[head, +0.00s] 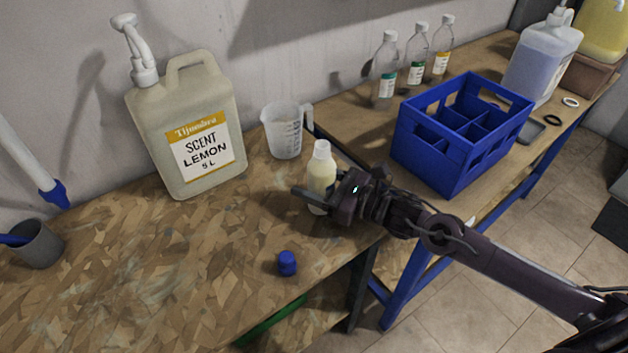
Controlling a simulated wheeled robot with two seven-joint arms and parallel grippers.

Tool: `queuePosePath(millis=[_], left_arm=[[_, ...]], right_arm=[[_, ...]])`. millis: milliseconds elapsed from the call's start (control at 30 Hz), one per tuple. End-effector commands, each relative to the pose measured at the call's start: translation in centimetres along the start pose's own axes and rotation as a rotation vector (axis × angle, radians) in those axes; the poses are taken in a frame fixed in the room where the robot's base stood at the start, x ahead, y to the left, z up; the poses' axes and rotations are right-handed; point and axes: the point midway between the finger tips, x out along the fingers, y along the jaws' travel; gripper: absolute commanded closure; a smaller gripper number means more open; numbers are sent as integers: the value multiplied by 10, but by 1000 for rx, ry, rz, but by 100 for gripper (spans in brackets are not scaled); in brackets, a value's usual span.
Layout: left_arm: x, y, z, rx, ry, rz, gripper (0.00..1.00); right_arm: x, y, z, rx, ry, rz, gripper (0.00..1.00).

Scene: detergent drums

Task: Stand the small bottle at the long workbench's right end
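The small bottle (321,172), with pale yellow contents and a white cap, stands upright near the right end of the chipboard-topped workbench (200,260). My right gripper (318,197) comes in from the right, low at the bottle. One dark finger crosses in front of the bottle's lower part and its tip sticks out to the left. The other finger is hidden, so I cannot tell whether the gripper is clamped on the bottle. The bottle's base is partly hidden. My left gripper is not in view.
A clear measuring jug (285,130) stands just behind the bottle, and a large lemon drum (195,130) stands left of it. A blue cap (287,263) lies in front. A blue crate (455,140) and three bottles (415,62) stand on a second bench.

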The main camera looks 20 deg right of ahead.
Motion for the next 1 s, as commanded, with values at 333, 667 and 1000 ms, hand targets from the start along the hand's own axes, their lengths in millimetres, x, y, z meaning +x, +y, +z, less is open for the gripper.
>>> queuePosePath(millis=[333,667,1000], left_arm=[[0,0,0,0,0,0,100],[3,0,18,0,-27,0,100],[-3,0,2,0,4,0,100]], right_arm=[[0,0,1,0,0,0,28],[-31,1,-1,0,7,1,28],[-84,1,1,1,7,1,28]])
